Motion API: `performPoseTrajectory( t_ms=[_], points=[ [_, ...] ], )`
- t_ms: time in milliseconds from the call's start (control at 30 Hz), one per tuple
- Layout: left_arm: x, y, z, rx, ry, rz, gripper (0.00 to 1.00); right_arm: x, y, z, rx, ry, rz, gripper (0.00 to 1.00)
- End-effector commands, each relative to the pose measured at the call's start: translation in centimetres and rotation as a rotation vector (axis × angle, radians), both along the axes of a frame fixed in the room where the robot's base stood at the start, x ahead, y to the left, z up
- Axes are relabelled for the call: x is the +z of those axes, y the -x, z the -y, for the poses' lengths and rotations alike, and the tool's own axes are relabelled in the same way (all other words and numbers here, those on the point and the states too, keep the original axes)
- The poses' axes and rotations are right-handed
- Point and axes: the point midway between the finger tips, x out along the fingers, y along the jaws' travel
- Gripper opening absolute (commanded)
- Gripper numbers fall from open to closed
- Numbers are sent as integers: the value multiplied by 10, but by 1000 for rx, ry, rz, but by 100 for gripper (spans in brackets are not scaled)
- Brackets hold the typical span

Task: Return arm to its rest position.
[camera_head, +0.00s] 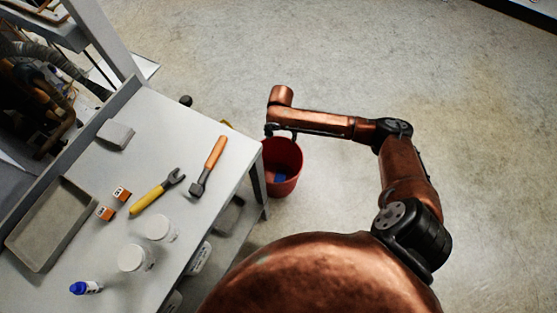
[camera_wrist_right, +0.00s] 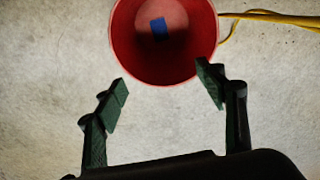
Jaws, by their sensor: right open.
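My right arm reaches out from the right in the head view, and its gripper (camera_head: 281,130) is over the far rim of a red bucket (camera_head: 283,180). In the right wrist view the gripper (camera_wrist_right: 164,88) is open, its two dark fingers apart with nothing between them. The red bucket (camera_wrist_right: 122,40) shows beyond the fingertips with a small blue item (camera_wrist_right: 159,28) inside it; the blue item also shows in the head view (camera_head: 281,178). My left gripper is not in view.
A white table (camera_head: 190,140) stands left of the bucket, holding a hammer (camera_head: 209,165), a yellow-handled wrench (camera_head: 157,192), white jars (camera_head: 160,228), a blue-capped bottle (camera_head: 85,287) and a grey tray (camera_head: 20,247). A yellow cable (camera_wrist_right: 270,15) lies beside the bucket. Floor at the right is clear.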

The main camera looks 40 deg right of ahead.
Motion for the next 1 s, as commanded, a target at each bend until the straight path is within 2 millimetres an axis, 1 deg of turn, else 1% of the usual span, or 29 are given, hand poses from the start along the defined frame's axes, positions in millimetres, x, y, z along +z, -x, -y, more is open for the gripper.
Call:
performPoseTrajectory(
  t_ms=[467,567,667,767,800,867,900,967,1000],
  points=[
    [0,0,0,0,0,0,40,0,0,0,1,-1,-1,64],
    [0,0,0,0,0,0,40,-11,7,-6,24,-10,-6,64],
    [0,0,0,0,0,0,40,-40,29,-20,103,-36,-12,64],
    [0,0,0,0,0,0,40,-83,66,-41,229,-77,-10,64],
    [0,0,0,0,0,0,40,-101,83,-51,285,-94,-4,64],
    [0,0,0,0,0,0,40,-125,110,-63,365,-116,7,64],
    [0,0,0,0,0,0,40,-140,129,-70,413,-129,14,64],
    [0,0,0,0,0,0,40,-159,158,-79,483,-143,29,64],
    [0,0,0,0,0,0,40,-171,178,-84,527,-148,37,64]
  ],
)
